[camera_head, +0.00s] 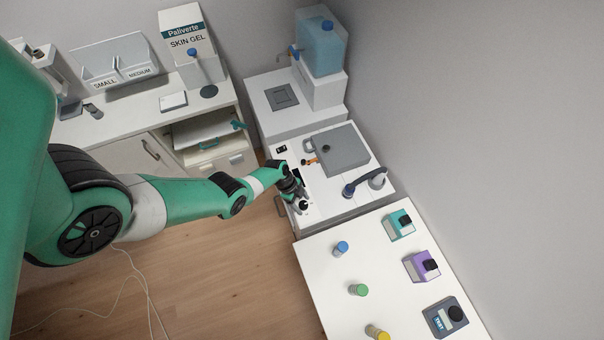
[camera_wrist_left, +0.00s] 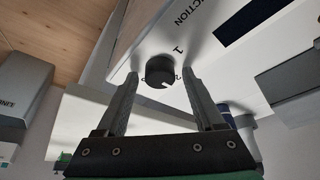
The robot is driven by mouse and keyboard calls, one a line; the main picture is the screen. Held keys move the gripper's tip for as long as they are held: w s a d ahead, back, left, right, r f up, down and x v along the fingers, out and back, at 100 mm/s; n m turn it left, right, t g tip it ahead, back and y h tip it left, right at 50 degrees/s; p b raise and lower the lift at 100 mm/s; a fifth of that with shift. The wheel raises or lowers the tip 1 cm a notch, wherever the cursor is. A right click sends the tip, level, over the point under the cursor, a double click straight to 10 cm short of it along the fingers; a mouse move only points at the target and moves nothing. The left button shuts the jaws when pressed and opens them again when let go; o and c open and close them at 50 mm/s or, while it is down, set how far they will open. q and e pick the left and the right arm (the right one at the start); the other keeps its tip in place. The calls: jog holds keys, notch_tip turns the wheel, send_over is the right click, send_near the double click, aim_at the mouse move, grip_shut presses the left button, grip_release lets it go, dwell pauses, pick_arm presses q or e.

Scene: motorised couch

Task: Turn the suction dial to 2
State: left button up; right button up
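The suction dial (camera_wrist_left: 160,70) is a round black knob on a white panel in the left wrist view, with lettering ending in "CTION" beside it. A "1" is printed above it, a "2" shows at its right edge and what looks like a "0" at its left. A small white mark shows on the knob's lower right rim; its exact setting is hard to tell. My left gripper (camera_wrist_left: 163,88) is open, one finger on each side of the dial, with no clear contact. In the head view the left gripper (camera_head: 301,203) is at the white unit's front edge and hides the dial.
The white unit (camera_head: 340,200) carries a grey lid (camera_head: 343,148) and a dark blue handpiece (camera_head: 350,189). A white table (camera_head: 315,262) in front holds small coloured bottles and devices. A blue tank (camera_head: 321,48) stands behind.

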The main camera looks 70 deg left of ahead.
pick_arm(q)
jog(key=shift+o, duration=0.2)
jog(key=p+v, duration=1.1)
jog(key=shift+r, duration=0.3)
jog(key=shift+a, duration=0.1)
